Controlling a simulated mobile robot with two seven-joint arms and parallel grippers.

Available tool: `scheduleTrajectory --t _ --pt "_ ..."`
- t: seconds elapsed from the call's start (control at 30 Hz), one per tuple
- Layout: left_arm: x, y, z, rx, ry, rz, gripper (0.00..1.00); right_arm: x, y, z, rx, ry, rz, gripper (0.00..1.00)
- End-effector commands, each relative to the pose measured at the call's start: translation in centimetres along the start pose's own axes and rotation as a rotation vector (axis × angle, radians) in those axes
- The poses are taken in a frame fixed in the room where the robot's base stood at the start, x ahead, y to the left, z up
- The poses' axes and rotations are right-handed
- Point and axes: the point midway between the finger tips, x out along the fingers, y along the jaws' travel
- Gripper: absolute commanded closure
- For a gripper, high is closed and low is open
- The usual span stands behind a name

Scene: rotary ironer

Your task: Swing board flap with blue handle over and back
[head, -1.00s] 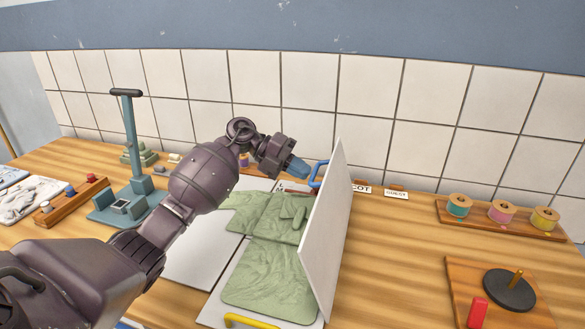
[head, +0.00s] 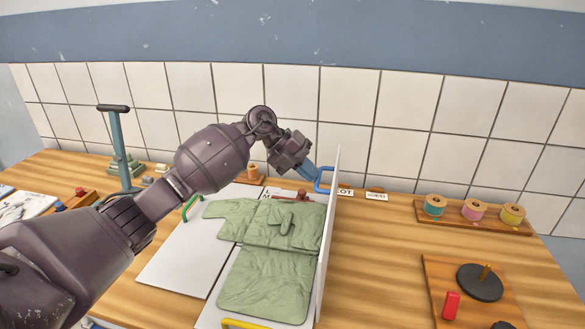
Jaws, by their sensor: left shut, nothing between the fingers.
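The board flap (head: 328,235) is a white panel standing nearly upright, seen almost edge-on, at the right side of the folding board. Its blue handle (head: 322,180) is on the flap's upper far part. My left gripper (head: 312,173) is shut with nothing between its fingers, its blue tips right beside the blue handle; I cannot tell whether they touch. A green garment (head: 265,255) lies spread on the board (head: 185,250), left of the flap. A yellow handle (head: 245,324) shows at the near edge and a green handle (head: 192,207) at the left. My right gripper is not in view.
Several thread spools (head: 473,210) sit on a wooden rack at the right. A wooden base with a black disc (head: 480,282) and a red block (head: 451,305) is at the near right. A blue-grey press (head: 118,150) stands at the left.

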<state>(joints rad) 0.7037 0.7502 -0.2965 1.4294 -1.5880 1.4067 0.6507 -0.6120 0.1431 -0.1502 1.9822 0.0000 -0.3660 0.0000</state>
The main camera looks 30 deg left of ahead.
Motion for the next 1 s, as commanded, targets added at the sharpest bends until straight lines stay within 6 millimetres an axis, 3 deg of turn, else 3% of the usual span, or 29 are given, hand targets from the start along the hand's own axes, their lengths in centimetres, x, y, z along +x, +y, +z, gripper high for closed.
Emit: scheduleTrajectory --t 0.03,0.2,0.5,0.77,0.87,1.0 --pt "-0.2 -1.4 0.0 0.007 -0.003 0.044 1.00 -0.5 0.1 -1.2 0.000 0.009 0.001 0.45" --pt "1.6 -3.6 0.0 0.007 -0.002 0.186 1.00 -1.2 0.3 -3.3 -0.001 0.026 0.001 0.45" --pt "5.7 -7.1 0.0 0.006 -0.001 0.451 1.00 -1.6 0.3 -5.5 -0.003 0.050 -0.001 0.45" --pt "10.2 -9.2 0.0 0.005 -0.002 0.699 1.00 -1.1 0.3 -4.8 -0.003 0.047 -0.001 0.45" --pt "12.1 -9.7 0.0 0.004 -0.001 0.789 1.00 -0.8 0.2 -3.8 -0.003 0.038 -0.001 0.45" --pt "14.7 -9.9 0.0 0.000 0.002 0.777 1.00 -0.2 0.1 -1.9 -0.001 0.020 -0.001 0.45"
